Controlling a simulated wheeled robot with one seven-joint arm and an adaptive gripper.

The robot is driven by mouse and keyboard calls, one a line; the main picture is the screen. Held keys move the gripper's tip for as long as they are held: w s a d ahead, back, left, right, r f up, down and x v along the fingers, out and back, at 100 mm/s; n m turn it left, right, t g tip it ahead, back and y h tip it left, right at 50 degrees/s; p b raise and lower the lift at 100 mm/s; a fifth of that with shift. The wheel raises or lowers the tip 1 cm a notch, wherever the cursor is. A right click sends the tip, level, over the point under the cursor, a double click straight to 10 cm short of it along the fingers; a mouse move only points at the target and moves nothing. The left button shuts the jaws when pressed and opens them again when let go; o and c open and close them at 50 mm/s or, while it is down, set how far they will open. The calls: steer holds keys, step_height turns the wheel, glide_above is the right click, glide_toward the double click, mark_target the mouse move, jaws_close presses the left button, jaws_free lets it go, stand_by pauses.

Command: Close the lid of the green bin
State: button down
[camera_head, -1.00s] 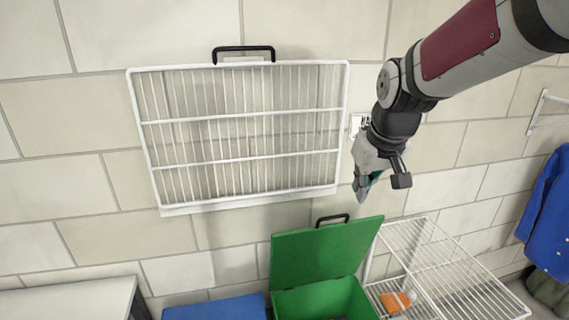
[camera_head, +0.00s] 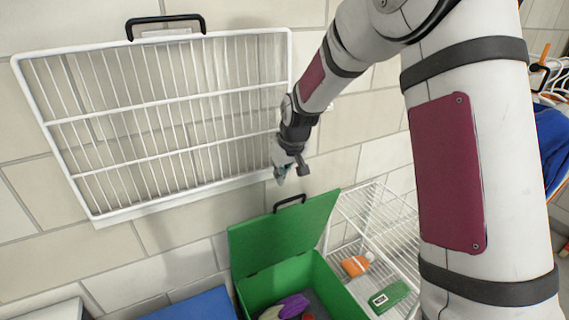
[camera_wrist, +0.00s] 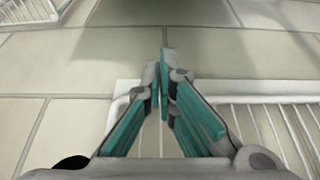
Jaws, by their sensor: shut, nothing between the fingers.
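The green bin (camera_head: 243,294) stands at the lower middle of the head view with its lid (camera_head: 285,236) raised and leaning back toward the wall. A black handle (camera_head: 289,202) sits on the lid's top edge. Inside the bin are a purple item (camera_head: 292,306) and other things partly cut off by the frame. My gripper (camera_head: 292,180) is above the lid, close to the wall and apart from the lid's handle. In the wrist view my gripper (camera_wrist: 161,75) has its teal fingers together, with nothing between them. The bin is not clear in the wrist view.
A white wire rack (camera_head: 165,122) with a black handle is on the wall at left. A white wire shelf (camera_head: 362,215) right of the bin holds an orange bottle (camera_head: 356,265) and a green box (camera_head: 389,297). A blue lid (camera_head: 196,306) is left of the bin.

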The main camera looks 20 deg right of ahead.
steer(key=s, duration=0.1)
steer(key=s+f+p, duration=0.1)
steer(key=s, duration=0.1)
steer(key=shift+s+d+f+p, duration=0.25)
steer(key=shift+d+f+p, duration=0.05)
stand_by(0.3)
